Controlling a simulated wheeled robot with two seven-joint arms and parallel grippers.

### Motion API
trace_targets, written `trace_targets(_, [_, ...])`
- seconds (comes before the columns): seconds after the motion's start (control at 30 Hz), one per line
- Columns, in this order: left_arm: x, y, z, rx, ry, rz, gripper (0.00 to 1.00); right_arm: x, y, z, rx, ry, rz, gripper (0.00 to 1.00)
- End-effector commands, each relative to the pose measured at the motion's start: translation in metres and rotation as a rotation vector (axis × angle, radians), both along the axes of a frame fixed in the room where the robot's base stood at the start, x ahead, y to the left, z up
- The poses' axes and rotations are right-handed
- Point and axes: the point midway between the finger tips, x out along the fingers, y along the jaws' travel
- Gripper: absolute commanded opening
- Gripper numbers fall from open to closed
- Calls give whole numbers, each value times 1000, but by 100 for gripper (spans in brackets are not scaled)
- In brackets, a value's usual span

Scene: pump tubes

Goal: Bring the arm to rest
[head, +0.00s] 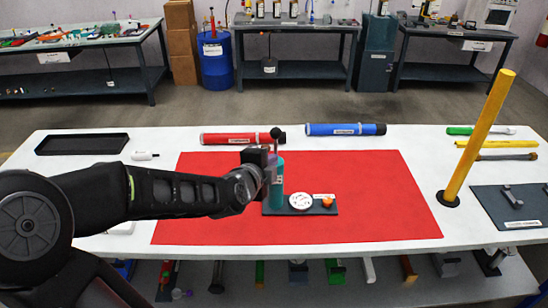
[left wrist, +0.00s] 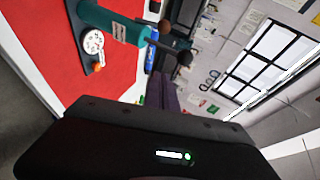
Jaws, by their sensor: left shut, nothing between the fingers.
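My left arm reaches in from the left, and its left gripper (head: 268,170) is over the red mat (head: 365,200), in front of the teal pump cylinder (head: 277,182). The gripper is shut and empty; its dark purplish fingers (left wrist: 162,90) show in the left wrist view. The teal cylinder (left wrist: 118,28) stands apart from the fingers in that view, with a dark ball-ended handle (left wrist: 184,57). The pump's dark base (head: 285,210) carries a white round dial (head: 300,201) and an orange knob (head: 327,202). The gripper partly hides the cylinder in the head view. My right gripper is out of view.
A red tube (head: 235,138) and a blue tube (head: 345,129) lie behind the mat. A black tray (head: 82,144) and small white bottle (head: 142,156) are at left. A tall yellow post (head: 478,140) stands at right, near a dark plate (head: 515,208). The mat's right half is clear.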

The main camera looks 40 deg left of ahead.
Motion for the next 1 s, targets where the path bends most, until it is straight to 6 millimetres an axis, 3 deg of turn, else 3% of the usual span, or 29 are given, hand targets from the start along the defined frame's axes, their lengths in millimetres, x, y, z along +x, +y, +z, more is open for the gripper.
trace_targets(0.63, [0,0,0,-54,-14,22,0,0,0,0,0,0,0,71])
trace_targets(0.87, [2,-7,-1,-421,-103,157,0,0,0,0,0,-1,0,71])
trace_targets(0.97, [10,-34,-27,-672,-91,228,0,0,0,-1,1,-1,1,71])
trace_targets(1.0, [13,-50,-47,-777,-63,264,0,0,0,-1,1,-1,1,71])
